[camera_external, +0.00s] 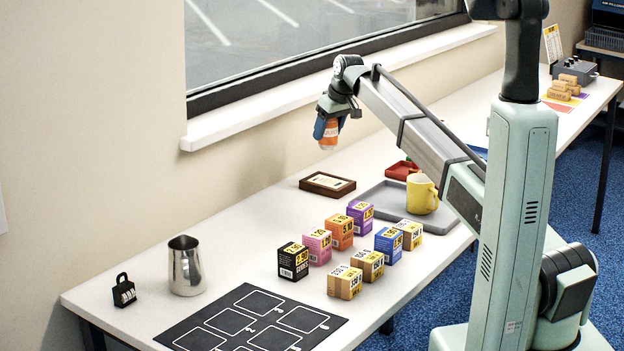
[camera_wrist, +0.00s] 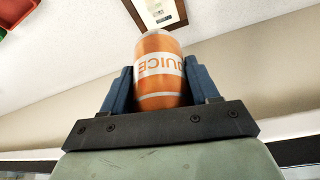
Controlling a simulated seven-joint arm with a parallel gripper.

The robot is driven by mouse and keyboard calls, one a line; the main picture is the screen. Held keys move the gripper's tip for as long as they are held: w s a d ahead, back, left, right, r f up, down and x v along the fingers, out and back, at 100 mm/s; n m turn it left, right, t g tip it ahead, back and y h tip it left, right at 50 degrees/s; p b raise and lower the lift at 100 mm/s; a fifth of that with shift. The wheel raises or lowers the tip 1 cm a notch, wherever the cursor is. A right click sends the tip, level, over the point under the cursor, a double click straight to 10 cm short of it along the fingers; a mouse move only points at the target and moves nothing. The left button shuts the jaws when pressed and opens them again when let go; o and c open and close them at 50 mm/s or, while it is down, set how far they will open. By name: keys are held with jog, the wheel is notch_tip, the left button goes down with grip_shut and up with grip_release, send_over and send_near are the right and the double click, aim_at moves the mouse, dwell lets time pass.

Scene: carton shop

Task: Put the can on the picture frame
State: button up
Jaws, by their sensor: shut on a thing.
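The can (camera_external: 328,134) is orange with a white band, and my gripper (camera_external: 326,128) holds it in the air above the table. In the wrist view the can (camera_wrist: 160,70) sits between the two blue fingers of my gripper (camera_wrist: 160,88), with "JUICE" lettering upside down. The picture frame (camera_external: 327,185) is brown with a pale insert and lies flat on the table near the wall, below the can. Part of the picture frame (camera_wrist: 162,12) shows at the top of the wrist view, beyond the can. The can is apart from the frame.
Several small coloured cartons (camera_external: 340,230) stand in front of the frame. A grey tray (camera_external: 376,195) with a yellow mug (camera_external: 421,194) and a red container (camera_external: 402,170) are to its right. A metal pitcher (camera_external: 186,266), black padlock (camera_external: 123,291) and black mat (camera_external: 240,325) are at left.

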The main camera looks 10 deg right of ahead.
aim_at(335, 142)
notch_tip(335, 142, down, 9)
jog(key=shift+f, duration=0.15)
dwell(0.4)
jog(key=shift+f, duration=0.1)
jog(key=o, duration=1)
jog(key=v, duration=1.2)
